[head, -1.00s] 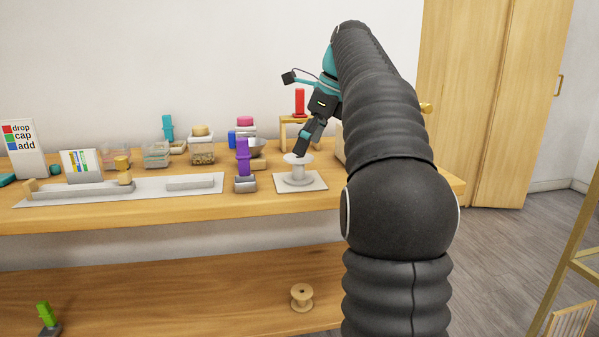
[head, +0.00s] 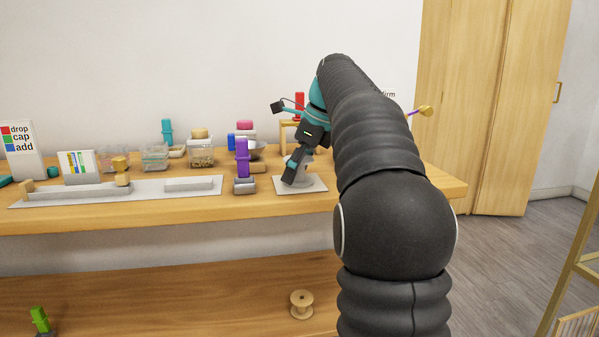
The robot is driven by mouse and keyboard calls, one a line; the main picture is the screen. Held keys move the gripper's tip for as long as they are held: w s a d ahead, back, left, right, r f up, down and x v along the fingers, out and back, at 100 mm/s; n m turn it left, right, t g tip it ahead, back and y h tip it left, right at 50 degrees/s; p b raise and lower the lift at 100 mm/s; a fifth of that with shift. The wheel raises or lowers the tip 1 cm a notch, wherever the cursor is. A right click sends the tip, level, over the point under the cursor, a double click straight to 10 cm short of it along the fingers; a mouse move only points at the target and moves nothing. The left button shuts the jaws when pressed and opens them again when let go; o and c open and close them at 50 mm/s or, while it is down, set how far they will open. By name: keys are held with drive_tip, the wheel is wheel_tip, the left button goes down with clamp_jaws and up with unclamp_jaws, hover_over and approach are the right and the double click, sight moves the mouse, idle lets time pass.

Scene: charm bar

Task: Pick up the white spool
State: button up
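The white spool (head: 303,176) stands upright on a pale square mat (head: 313,187) near the right part of the tabletop. My gripper (head: 290,177) is lowered at the spool's left front side and covers much of it. I cannot see whether both fingers are around the spool or only beside it, nor how far apart they are. A wooden spool (head: 302,304) lies apart from it on the lower shelf.
Just left of the mat stands a purple block on a grey base (head: 243,168). Behind are a wooden stand (head: 285,135) with a red piece (head: 299,103) and a glass jar (head: 202,154). A long pale tray (head: 150,190) lies to the left.

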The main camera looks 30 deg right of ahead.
drive_tip(key=c, duration=0.8)
drive_tip(key=shift+r, duration=0.1)
